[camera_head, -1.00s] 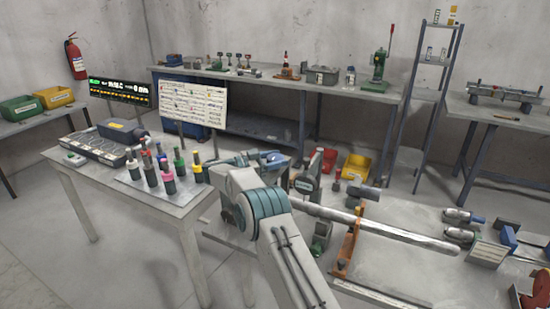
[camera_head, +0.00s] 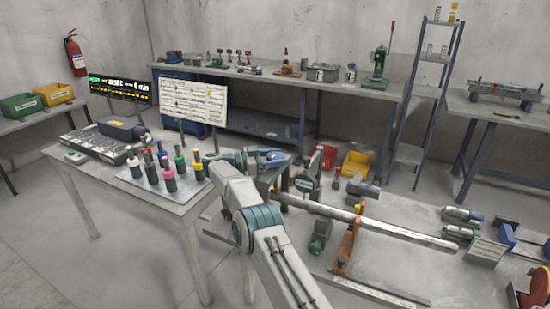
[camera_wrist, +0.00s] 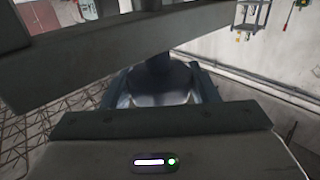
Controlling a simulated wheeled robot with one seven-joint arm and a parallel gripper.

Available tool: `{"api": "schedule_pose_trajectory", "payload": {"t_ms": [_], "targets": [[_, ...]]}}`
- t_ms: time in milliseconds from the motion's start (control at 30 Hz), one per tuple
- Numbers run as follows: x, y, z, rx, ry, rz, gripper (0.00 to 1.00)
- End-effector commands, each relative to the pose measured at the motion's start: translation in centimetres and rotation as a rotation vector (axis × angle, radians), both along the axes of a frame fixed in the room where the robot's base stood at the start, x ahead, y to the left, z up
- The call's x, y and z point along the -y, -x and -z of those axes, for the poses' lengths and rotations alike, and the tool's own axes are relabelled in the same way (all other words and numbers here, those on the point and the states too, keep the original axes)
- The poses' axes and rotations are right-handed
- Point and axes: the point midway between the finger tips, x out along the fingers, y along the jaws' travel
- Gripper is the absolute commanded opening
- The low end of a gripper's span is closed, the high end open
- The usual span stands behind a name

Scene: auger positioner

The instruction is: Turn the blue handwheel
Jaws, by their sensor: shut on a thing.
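A blue part (camera_head: 507,236) stands near the right edge in the head view, behind a small white sign. It may be the blue handwheel; its shape is too small to be sure. My gripper (camera_head: 284,172) is far to the left of it, past the right end of the small table, partly hidden by my own arm. In the wrist view my gripper (camera_wrist: 168,88) is shut on a dark, rounded thing (camera_wrist: 165,72). I cannot tell what this thing is; much of it is hidden.
A long metal shaft (camera_head: 390,226) runs across the low bench beside an orange stand (camera_head: 346,240). A red round part (camera_head: 535,284) is at the lower right. A tray (camera_head: 132,183) of coloured holders sits on the small table (camera_head: 100,186). Floor is clear in front.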

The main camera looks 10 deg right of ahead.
Motion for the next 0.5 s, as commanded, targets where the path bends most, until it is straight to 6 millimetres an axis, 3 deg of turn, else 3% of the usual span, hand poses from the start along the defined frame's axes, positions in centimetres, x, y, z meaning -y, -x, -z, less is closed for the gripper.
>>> {"api": "schedule_pose_trajectory", "payload": {"t_ms": [267, 300, 333, 500], "targets": [[0.02, -0.03, -0.07, 0.0, 0.002, -0.002, 0.31], [0.02, -0.04, -0.08, 0.0, 0.002, -0.002, 0.65], [0.01, -0.03, -0.07, 0.0, 0.002, -0.002, 0.73], [-0.02, -0.03, -0.05, 0.0, 0.001, -0.002, 0.75]]}}
